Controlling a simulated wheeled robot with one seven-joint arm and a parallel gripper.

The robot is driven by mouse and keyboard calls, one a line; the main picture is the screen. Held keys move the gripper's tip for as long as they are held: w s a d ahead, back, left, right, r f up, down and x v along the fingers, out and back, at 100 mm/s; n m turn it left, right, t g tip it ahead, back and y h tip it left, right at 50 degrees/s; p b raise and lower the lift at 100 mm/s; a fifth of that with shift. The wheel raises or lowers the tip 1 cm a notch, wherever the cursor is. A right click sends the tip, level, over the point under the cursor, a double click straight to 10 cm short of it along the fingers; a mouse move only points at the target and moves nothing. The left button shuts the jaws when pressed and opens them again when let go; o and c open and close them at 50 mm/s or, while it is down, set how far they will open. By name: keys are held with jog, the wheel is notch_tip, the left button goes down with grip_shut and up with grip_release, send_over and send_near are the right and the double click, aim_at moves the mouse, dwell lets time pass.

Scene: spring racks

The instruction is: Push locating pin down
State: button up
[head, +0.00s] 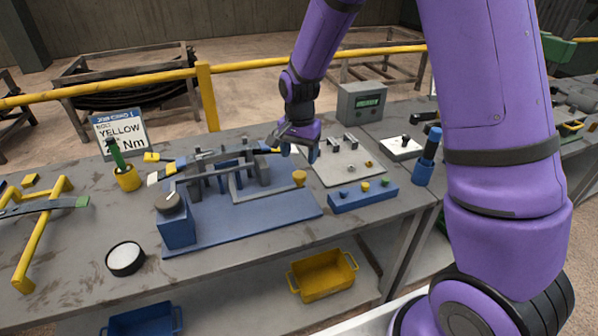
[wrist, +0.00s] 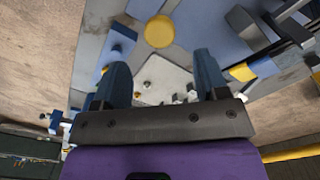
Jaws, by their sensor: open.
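A yellow round-topped knob (head: 299,177), which looks like the locating pin, stands upright at the right end of the blue fixture base (head: 240,222). In the wrist view the yellow knob (wrist: 159,31) shows from above as a disc, beyond the fingertips and roughly centred between them. My gripper (head: 299,153) is open and empty, pointing down above and behind the knob, apart from it. Its two blue fingers (wrist: 163,70) are spread in the wrist view. How far the pin sits in its hole cannot be told.
A grey frame with upright posts (head: 235,180) and a leaf spring stand on the fixture left of my gripper. A light plate (head: 340,168) with small parts lies to the right. A blue block with coloured knobs (head: 362,198) is in front of it. A grey display box (head: 362,103) stands behind.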

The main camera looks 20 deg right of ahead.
aim_at(300, 174)
notch_tip(300, 174, down, 6)
jog(key=shift+f, duration=0.25)
grip_shut()
notch_tip(300, 174, down, 8)
jog(key=shift+s+f, duration=0.1)
jog(key=shift+f, duration=0.1)
dwell(0.4)
grip_release()
notch_tip(300, 174, up, 11)
jog(key=shift+f, duration=0.1)
dwell(0.6)
